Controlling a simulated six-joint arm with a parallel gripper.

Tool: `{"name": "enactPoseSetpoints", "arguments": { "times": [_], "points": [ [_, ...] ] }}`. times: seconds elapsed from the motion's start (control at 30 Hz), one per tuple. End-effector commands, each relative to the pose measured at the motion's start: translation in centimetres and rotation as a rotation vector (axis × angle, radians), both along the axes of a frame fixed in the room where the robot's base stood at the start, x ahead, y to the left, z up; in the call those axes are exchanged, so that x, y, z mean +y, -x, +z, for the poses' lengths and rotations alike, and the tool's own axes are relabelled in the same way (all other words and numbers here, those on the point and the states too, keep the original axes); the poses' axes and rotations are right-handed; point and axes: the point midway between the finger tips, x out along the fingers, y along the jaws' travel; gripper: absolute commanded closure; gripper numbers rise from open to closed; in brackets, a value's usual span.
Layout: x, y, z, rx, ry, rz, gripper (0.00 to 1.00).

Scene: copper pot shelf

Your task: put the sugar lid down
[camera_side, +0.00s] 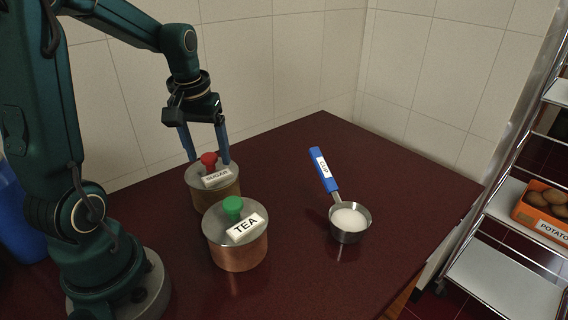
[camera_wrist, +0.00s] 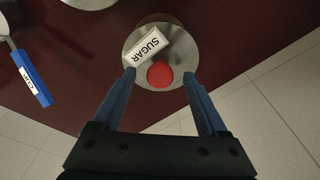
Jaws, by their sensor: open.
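The sugar lid (camera_side: 201,176) is a round grey metal lid with a red knob and a SUGAR label. It lies on top of the copper sugar pot (camera_side: 214,195), at the back left of the table. In the wrist view the lid (camera_wrist: 133,55) shows from above, with part of the pot's brown wall past its far edge. I cannot tell whether it is fully seated. My gripper (camera_side: 207,163) points down over the lid, its blue fingers open on either side of the red knob (camera_wrist: 160,75). In the wrist view the fingers stand apart from the knob.
A copper TEA pot (camera_side: 240,252) with a green-knobbed lid stands close in front of the sugar pot. A metal cup (camera_side: 350,222) of white contents, with a blue handle, stands to the right. The dark red table (camera_side: 420,180) is clear at right; a tiled wall is behind.

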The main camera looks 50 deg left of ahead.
Motion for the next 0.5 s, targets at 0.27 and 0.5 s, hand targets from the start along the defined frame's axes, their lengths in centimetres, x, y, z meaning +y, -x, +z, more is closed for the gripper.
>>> {"name": "enactPoseSetpoints", "arguments": {
  "times": [0.27, 0.5],
  "points": [
    [0.00, -0.02, -0.02, -0.001, -0.001, 0.000, 0.51],
    [0.00, -0.02, -0.01, -0.001, -0.001, -0.001, 1.00]
  ]
}}
